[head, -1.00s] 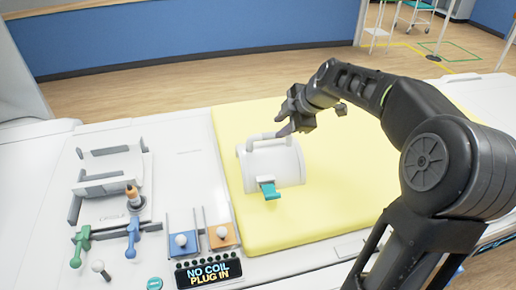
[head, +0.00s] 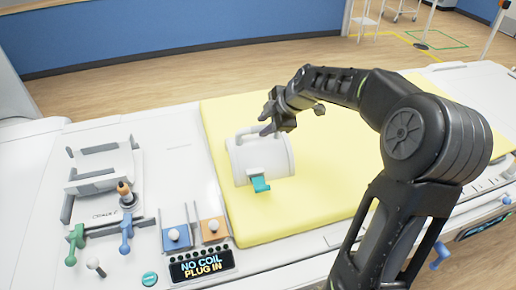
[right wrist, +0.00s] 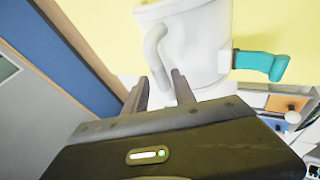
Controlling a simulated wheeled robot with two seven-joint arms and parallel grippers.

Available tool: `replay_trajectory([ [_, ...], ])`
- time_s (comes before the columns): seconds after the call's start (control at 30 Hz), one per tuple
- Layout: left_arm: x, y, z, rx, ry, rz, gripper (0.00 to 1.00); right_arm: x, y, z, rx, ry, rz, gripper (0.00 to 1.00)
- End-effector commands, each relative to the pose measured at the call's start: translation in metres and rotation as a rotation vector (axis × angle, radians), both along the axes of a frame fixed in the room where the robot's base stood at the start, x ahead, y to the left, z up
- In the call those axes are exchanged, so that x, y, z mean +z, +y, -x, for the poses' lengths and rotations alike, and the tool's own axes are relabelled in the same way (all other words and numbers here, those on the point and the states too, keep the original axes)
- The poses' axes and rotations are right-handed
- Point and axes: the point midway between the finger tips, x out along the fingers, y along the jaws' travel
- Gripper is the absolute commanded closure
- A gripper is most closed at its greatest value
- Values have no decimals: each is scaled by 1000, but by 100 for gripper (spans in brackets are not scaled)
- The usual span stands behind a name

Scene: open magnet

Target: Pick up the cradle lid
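The cradle lid (head: 270,162) is a white, rounded shell lying on the yellow mat in the head view. It has a pale handle (head: 246,133) on top and a teal latch (head: 260,184) on its near side. My right gripper (head: 267,126) is at the handle's right end. In the right wrist view, its two fingers (right wrist: 161,92) are apart, with the lower end of the handle (right wrist: 155,52) showing between or just beyond them. I cannot tell whether they touch it. The lid (right wrist: 200,45) fills the upper middle there. My left gripper is not in view.
The yellow mat (head: 320,170) is clear to the lid's right. A white cradle (head: 95,205) with green and blue levers stands at the left. Blue and orange blocks with white knobs and a "NO COIL PLUG IN" display (head: 203,265) lie in front.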

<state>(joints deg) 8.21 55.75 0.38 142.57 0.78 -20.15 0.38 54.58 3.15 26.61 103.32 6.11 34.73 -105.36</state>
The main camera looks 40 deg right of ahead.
Motion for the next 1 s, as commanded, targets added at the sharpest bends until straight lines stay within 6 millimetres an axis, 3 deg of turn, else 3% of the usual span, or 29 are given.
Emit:
replay_trajectory([
  [0.1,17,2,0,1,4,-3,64,-12,2,-9,2,4,-6,68],
  [0.3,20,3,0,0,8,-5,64,-32,3,-22,1,2,-2,68],
  [0.9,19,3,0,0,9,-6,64,-33,2,-22,0,0,0,68],
  [1.0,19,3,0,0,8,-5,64,-33,2,-22,0,1,0,76],
])
